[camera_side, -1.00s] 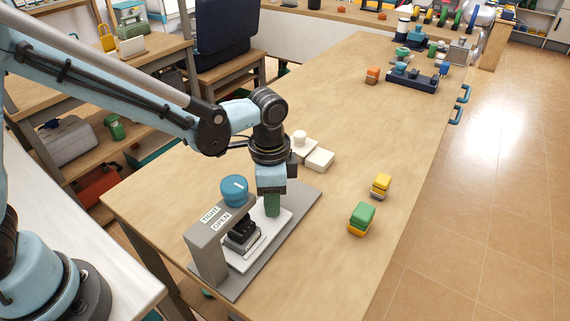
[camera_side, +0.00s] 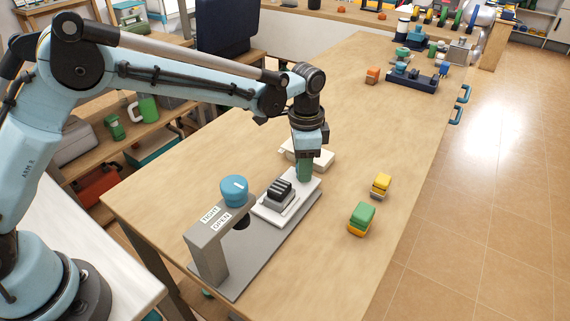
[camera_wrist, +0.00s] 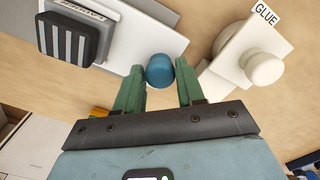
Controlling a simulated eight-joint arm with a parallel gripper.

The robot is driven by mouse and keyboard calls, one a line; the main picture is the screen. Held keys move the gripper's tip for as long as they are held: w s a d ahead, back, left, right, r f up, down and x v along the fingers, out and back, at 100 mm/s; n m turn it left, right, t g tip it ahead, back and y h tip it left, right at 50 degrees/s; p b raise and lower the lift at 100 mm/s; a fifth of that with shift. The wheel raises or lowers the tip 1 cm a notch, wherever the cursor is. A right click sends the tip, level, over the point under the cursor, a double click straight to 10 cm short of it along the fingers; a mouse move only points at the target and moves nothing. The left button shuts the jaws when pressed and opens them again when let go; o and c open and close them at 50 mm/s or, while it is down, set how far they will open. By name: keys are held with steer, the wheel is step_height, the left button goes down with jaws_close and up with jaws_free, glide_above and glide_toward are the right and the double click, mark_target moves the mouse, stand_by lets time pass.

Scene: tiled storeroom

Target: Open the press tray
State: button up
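The grey press (camera_side: 207,254) stands on the table, with a blue top knob (camera_side: 234,191) and labels reading "TIGHT" and "OPEN". Its white tray (camera_side: 272,212) is slid out from under the press head, and carries a striped black block (camera_side: 281,188) on a pale base. My gripper (camera_side: 305,174) is at the tray's far end, pointing down. In the wrist view a round blue tray knob (camera_wrist: 160,69) sits between my green fingertips, which appear to touch it on both sides. The side view hides this knob behind the fingers.
A green and yellow block (camera_side: 361,218) and a yellow block (camera_side: 381,186) lie to the right. A dark rack (camera_side: 411,80) stands farther back. The table middle is clear.

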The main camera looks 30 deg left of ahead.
steer(key=o, duration=0.3)
step_height(320, 180, up, 12)
steer(key=shift+r, duration=0.1)
stand_by(0.5)
steer(key=s+a+r+n+t, duration=0.4)
steer(key=s+a+n, duration=0.1)
steer(key=s+a, duration=0.45)
steer(key=s+a+f+n+t, duration=0.1)
steer(key=s+a, duration=0.1)
steer(key=s, duration=0.1)
steer(key=s+a+f+n+t, duration=0.1)
steer(key=s+a+f+n, duration=0.1)
steer(key=s, duration=0.1)
steer(key=s+a+f+n+t, duration=0.1)
steer(key=s+a+f+n, duration=0.1)
steer(key=s, duration=0.1)
steer(key=shift+s+a+f, duration=0.2)
steer(key=shift+s+a, duration=0.1)
steer(key=shift+s, duration=0.1)
